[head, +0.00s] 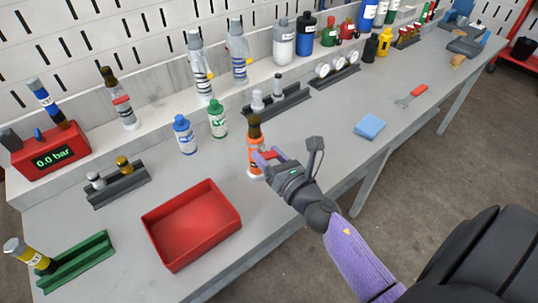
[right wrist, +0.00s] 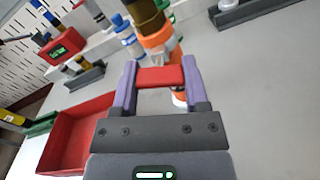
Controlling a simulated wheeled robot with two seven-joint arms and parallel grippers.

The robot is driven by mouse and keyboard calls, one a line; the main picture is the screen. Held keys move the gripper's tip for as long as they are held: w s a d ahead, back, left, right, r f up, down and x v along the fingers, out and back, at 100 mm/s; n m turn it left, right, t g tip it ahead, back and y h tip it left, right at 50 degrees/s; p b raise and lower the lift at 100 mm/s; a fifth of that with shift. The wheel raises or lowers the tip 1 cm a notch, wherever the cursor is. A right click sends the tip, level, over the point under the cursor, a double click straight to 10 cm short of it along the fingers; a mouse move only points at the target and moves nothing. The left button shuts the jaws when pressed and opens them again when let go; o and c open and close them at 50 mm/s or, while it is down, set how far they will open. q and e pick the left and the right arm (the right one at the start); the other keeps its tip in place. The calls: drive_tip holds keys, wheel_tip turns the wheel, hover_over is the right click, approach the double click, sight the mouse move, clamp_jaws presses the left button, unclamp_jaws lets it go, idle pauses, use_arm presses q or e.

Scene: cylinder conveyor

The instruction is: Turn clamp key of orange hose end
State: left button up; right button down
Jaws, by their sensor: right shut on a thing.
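The orange hose end (head: 255,137) stands upright on the grey workbench, with a dark brown top and a white base. In the right wrist view its orange body (right wrist: 157,39) shows just beyond my fingers. My right gripper (head: 268,157) is beside it at its right side. In the right wrist view the gripper (right wrist: 160,78) is shut on the red clamp key (right wrist: 161,77), which lies crosswise between the two purple fingers. The lower part of the hose end is partly hidden behind the key and fingers. My left gripper is not in view.
An empty red tray (head: 192,222) sits at front left. Blue (head: 184,134) and green (head: 217,119) capped bottles stand behind and left of the hose end. A dark rack (head: 277,103) lies behind it. The bench right of it is clear up to a blue sponge (head: 369,127).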

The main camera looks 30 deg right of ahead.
drive_tip(key=shift+c, duration=2.4)
unclamp_jaws()
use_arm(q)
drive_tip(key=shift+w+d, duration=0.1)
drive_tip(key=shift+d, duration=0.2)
use_arm(e)
drive_tip(key=o, duration=0.4)
use_arm(q)
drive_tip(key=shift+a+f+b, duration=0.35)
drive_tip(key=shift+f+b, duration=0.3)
drive_tip(key=shift+b, duration=0.05)
use_arm(e)
drive_tip(key=s, duration=1)
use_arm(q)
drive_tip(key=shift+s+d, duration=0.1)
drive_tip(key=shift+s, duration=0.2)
